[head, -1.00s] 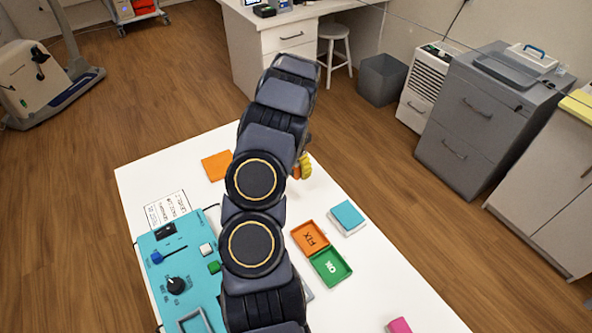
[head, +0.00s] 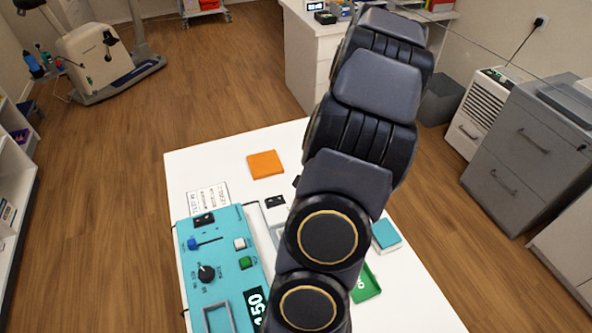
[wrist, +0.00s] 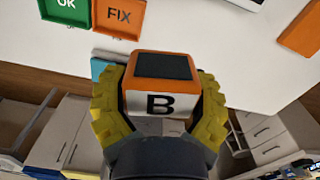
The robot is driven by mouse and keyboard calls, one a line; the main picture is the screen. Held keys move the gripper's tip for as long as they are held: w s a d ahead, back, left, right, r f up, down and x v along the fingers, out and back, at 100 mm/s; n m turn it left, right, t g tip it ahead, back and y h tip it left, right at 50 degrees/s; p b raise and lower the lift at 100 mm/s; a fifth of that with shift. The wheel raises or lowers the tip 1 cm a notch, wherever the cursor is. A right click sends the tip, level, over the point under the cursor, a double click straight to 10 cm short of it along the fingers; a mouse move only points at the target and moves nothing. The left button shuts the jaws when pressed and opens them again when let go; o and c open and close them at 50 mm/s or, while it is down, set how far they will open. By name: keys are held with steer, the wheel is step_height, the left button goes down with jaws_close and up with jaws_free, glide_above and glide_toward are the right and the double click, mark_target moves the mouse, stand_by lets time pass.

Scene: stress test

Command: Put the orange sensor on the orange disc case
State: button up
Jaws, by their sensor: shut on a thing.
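The orange sensor (wrist: 165,77) has a dark top panel and a white side marked "B". In the wrist view my gripper (wrist: 156,76) is shut on it, one yellow finger along each side. An orange square, likely the orange disc case (head: 265,164), lies flat near the table's far edge in the head view. An orange flat piece, likely the same case (wrist: 301,30), shows in the wrist view's upper right corner, apart from the sensor. In the head view my arm hides the gripper and the sensor.
An orange "FIX" tray (wrist: 119,14) and a green "OK" tray (wrist: 65,11) lie on the white table (head: 225,157). A teal square (head: 385,234) lies right of my arm. A teal control panel (head: 222,260) fills the left front. Bare table surrounds the orange square.

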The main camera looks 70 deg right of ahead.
steer(key=w+d+m, duration=0.1)
steer(key=w+d, duration=0.2)
steer(key=w, duration=0.5)
steer(key=m, duration=0.1)
glide_above(266, 162)
steer(key=a, duration=0.1)
steer(key=f, duration=0.6)
steer(key=shift+s+f, duration=0.4)
steer(key=shift+w+d+f, duration=0.3)
steer(key=shift+d+f, duration=0.25)
steer(key=shift+f, duration=0.1)
steer(key=shift+w+f, duration=0.1)
steer(key=shift+f, duration=1.5)
steer(key=o, duration=1.2)
steer(key=shift+f, duration=0.15)
